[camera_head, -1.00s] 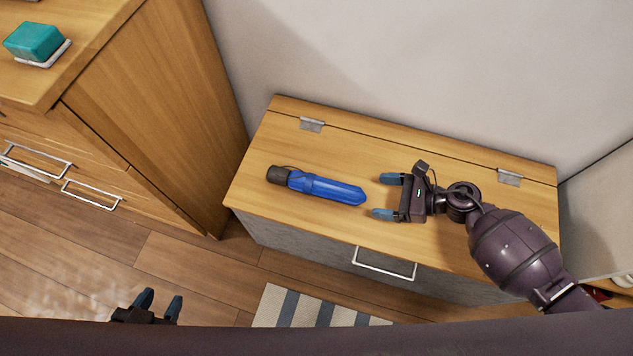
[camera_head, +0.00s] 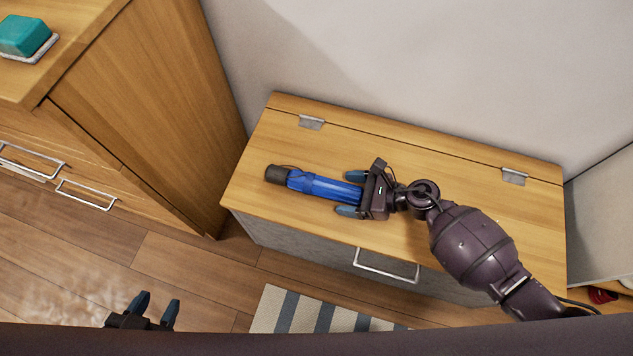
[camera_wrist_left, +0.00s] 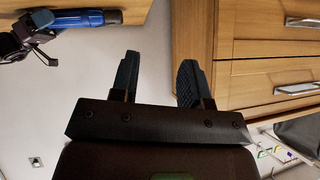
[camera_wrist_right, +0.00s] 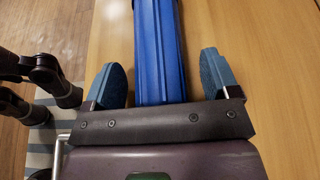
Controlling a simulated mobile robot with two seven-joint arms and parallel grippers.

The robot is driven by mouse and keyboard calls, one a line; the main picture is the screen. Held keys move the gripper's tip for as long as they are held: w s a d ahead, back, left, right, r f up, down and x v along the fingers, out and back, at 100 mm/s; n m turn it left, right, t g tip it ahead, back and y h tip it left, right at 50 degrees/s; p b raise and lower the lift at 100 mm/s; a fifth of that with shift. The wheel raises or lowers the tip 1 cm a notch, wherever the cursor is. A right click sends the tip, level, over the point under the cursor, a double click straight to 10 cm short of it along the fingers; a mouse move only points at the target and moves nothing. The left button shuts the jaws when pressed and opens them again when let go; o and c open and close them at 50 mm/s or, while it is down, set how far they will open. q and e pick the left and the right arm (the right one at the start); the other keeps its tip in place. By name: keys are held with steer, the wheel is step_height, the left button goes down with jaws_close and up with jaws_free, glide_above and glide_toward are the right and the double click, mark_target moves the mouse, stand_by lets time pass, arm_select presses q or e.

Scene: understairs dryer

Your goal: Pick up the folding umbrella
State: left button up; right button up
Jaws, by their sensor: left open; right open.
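The folding umbrella (camera_head: 318,187) is blue with a dark handle and lies on the wooden lid of a low chest. Its handle points left and its blue end points right. My right gripper (camera_head: 350,193) is open around the blue end, with one finger on each side. In the right wrist view the umbrella (camera_wrist_right: 161,50) runs between the open fingers (camera_wrist_right: 161,82), with a gap on both sides. My left gripper (camera_head: 155,308) is open and empty, low at the left above the floor. The left wrist view also shows the umbrella (camera_wrist_left: 85,18) at its upper left.
The chest (camera_head: 460,180) has hinges along its back and a front handle (camera_head: 386,266). A wooden cabinet (camera_head: 150,110) stands at the left, with a teal block (camera_head: 24,36) on top. A striped mat (camera_head: 300,312) lies on the floor. The lid left of the umbrella is clear.

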steer(key=c, duration=1.2)
steer(key=shift+r, duration=0.1)
